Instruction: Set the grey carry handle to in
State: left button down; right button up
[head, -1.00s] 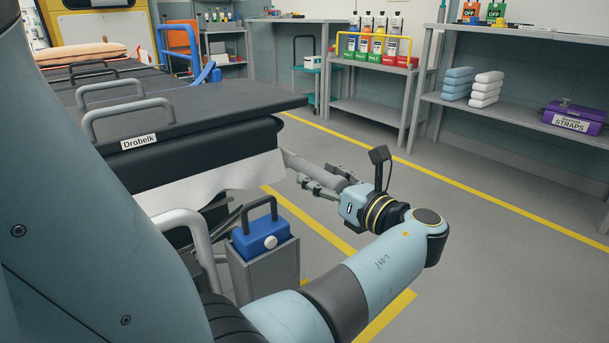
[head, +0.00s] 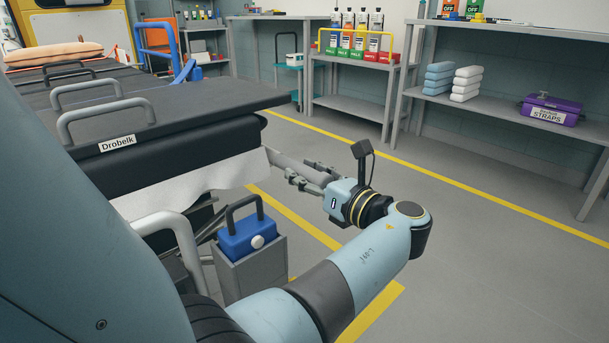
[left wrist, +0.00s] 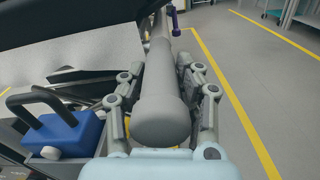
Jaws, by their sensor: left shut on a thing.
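The grey carry handle (head: 285,162) is a thick round bar that sticks out from the end of the black stretcher (head: 190,101), below its top. My left gripper (head: 303,174) is at the handle, with its fingers on both sides of the bar. In the left wrist view the handle (left wrist: 160,112) runs lengthwise between the two fingers, its rounded end close to the palm. My left gripper (left wrist: 161,68) is shut on it there. The bar's far end is partly hidden under the stretcher. My right gripper is not in view.
A blue box with a dark handle (head: 246,238) sits on a grey stand beside my left forearm. A pale bent tube (head: 170,222) stands left of it. Shelves with bottles (head: 361,45) and a purple straps box (head: 551,109) line the back. The floor to the right is clear.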

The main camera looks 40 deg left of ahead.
aim_at(292, 167)
pick_arm(q)
jog(key=shift+a, duration=0.15)
jog(key=a+p, duration=0.1)
jog(key=a, duration=0.2)
jog(key=shift+w+a+r+p, duration=0.1)
jog(key=shift+w+a+p, duration=0.1)
jog(key=shift+p, duration=0.15)
jog(key=c, duration=1.4)
grip_release()
jog(key=o, duration=0.5)
jog(key=shift+a, duration=0.2)
jog(key=shift+c, duration=0.2)
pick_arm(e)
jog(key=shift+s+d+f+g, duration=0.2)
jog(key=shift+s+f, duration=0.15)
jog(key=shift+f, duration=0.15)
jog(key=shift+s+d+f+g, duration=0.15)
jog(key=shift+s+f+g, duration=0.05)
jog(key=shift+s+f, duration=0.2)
pick_arm(q)
notch_tip(292, 167, up, 10)
jog(key=shift+f, duration=0.1)
jog(key=shift+d, duration=0.1)
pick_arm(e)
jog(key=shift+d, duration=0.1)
